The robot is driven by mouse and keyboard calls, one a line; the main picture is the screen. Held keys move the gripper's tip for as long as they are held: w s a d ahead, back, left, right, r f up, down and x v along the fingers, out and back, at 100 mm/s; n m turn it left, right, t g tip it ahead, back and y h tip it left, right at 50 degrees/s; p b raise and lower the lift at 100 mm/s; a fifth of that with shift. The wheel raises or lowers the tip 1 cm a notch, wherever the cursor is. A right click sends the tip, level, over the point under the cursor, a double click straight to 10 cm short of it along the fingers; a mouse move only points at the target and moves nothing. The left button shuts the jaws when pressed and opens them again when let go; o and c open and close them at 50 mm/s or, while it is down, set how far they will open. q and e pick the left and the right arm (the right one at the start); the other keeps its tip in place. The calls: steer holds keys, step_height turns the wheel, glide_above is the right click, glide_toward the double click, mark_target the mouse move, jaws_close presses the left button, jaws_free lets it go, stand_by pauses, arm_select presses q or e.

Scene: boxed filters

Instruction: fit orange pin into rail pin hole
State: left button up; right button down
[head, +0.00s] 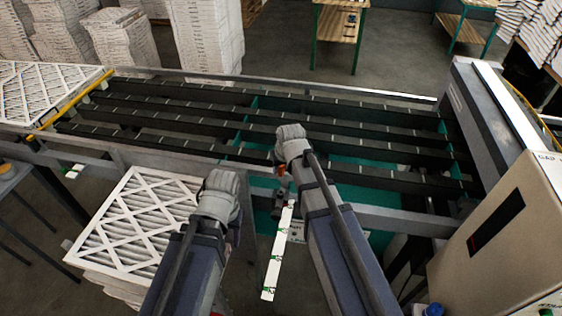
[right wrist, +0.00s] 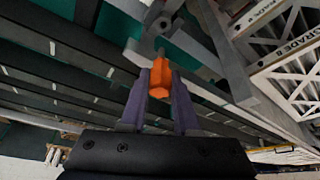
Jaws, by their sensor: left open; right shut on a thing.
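The orange pin (right wrist: 160,78) is held between the two purple fingers of my right gripper (right wrist: 160,98) in the right wrist view. Its thin grey tip points toward grey metal parts of the rail (right wrist: 205,70). I cannot make out the pin hole or tell whether the tip touches anything. In the head view a bit of orange of the pin (head: 281,170) shows beside my right wrist, at the front rail (head: 255,168) of the conveyor. My left gripper (head: 235,232) is open, mostly hidden below its wrist, right of the stacked filters.
A pleated filter (head: 135,220) lies on a stack at front left. A white strip with green marks (head: 278,255) hangs between my arms. The beige control box (head: 510,235) stands at right. Black conveyor bars (head: 250,120) run behind the rail.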

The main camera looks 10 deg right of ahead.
mark_target(281, 180)
steer(key=shift+s+r, duration=0.1)
steer(key=shift+s, duration=0.05)
steer(key=shift+f, duration=0.3)
step_height(281, 180, down, 5)
steer(key=b, duration=0.5)
steer(key=shift+f+b, duration=0.2)
steer(key=shift+b, duration=0.2)
steer(key=shift+f+b, duration=1.75)
stand_by(0.8)
steer(key=c, duration=0.6)
jaws_free()
steer(key=shift+o, duration=0.2)
steer(key=shift+r, duration=0.15)
steer(key=p+v, duration=0.7)
steer(key=shift+s+r, duration=0.2)
steer(key=shift+r, duration=0.1)
